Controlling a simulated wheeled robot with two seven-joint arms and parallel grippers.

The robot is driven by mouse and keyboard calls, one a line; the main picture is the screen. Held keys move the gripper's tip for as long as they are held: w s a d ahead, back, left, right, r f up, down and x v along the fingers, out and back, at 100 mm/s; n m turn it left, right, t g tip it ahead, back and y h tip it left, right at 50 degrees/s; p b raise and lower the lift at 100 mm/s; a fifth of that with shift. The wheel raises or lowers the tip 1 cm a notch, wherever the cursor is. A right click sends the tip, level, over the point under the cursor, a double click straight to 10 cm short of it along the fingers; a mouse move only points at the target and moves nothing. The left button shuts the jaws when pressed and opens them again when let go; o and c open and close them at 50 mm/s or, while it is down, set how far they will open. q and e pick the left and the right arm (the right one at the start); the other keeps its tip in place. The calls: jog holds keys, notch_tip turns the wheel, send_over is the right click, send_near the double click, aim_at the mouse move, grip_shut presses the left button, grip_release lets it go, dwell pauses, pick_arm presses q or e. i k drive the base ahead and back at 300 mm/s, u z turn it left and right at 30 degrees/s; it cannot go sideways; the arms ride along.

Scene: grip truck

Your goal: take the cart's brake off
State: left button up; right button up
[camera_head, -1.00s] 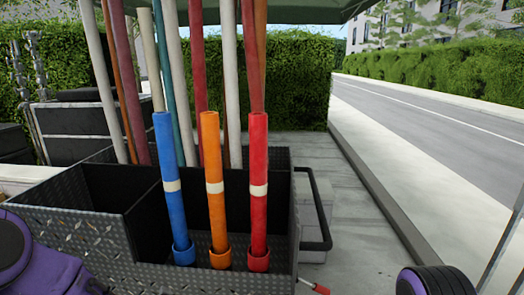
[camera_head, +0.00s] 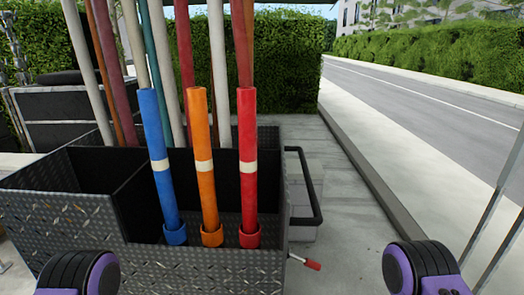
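The cart (camera_head: 200,270) is a dark diamond-plate box with open compartments, close in front of me at left and centre. A short lever with a red grip (camera_head: 312,265) sticks out low at its right front corner, tilted down to the right; I take it to be the brake. A black loop handle (camera_head: 318,190) is on the cart's right side. Purple and black parts of my two arms show at the bottom left and bottom right, apart from the cart and lever. Neither gripper's fingers are in view.
Blue (camera_head: 162,165), orange (camera_head: 205,165) and red (camera_head: 248,165) tubes stand in the cart's front compartment, with several long poles behind. Grey pavement (camera_head: 340,235) is clear right of the cart, up to a kerb. Thin metal rods (camera_head: 495,225) stand at the far right.

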aim_at(310, 263)
jog(key=k, duration=1.3)
jog(key=z, duration=0.8)
jog(key=i, duration=1.25)
jog(key=u, duration=0.15)
